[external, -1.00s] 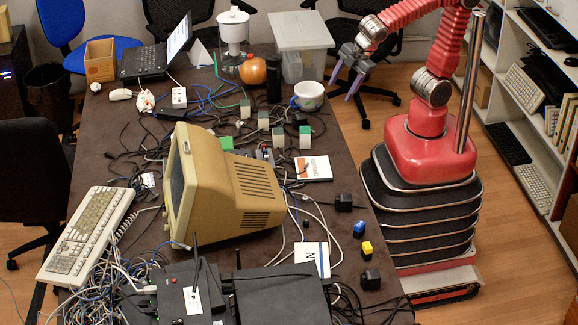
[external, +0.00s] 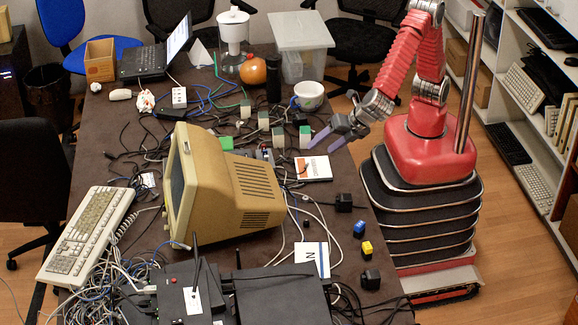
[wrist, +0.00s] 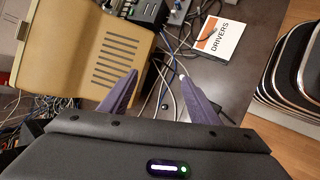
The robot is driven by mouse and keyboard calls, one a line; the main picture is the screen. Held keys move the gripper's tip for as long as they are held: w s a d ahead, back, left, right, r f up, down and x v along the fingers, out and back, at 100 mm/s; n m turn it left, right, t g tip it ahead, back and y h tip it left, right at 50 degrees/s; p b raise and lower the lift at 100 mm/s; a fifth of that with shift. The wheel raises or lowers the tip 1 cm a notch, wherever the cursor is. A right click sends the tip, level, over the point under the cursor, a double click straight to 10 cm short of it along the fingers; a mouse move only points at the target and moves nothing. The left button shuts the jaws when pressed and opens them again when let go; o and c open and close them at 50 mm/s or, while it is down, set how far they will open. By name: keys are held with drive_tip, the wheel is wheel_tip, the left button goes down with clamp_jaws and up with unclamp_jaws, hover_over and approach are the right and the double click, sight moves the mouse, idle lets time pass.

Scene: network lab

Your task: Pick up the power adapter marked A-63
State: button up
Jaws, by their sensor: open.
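No marking A-63 can be read in either view. Black block-shaped items that look like power adapters lie along the table's right side: one (external: 344,202) beside the cables and another (external: 371,280) nearer the front. My gripper (external: 321,148) is open and empty above the table's right edge, near the white-and-orange DRIVERS case (external: 313,168). In the wrist view my gripper's two purple fingers (wrist: 158,75) are spread, with cables and dark tabletop beyond them.
A beige monitor (external: 225,185) stands mid-table, left of my gripper. Loose cables surround it. Several green-and-white blocks (external: 305,137) and a cup (external: 309,95) are behind. A card marked N (external: 311,260) and black boxes (external: 280,300) occupy the front.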

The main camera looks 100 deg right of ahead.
drive_tip(key=s+a+f+n+t, duration=0.1)
drive_tip(key=a+f+n, duration=0.1)
drive_tip(key=a, duration=0.4)
drive_tip(key=a+f+n+t, duration=0.1)
drive_tip(key=a+f+n, duration=0.2)
drive_tip(key=a, duration=0.3)
drive_tip(key=n+t+y, duration=0.5)
drive_tip(key=n, duration=0.6)
approach(376, 273)
drive_tip(key=shift+w+a+f, duration=0.2)
drive_tip(key=shift+w+f, duration=0.4)
drive_tip(key=shift+f, duration=0.15)
drive_tip(key=shift+x, duration=4.35)
drive_tip(key=shift+d, duration=0.15)
drive_tip(key=shift+x, duration=2.6)
drive_tip(key=shift+r, duration=0.1)
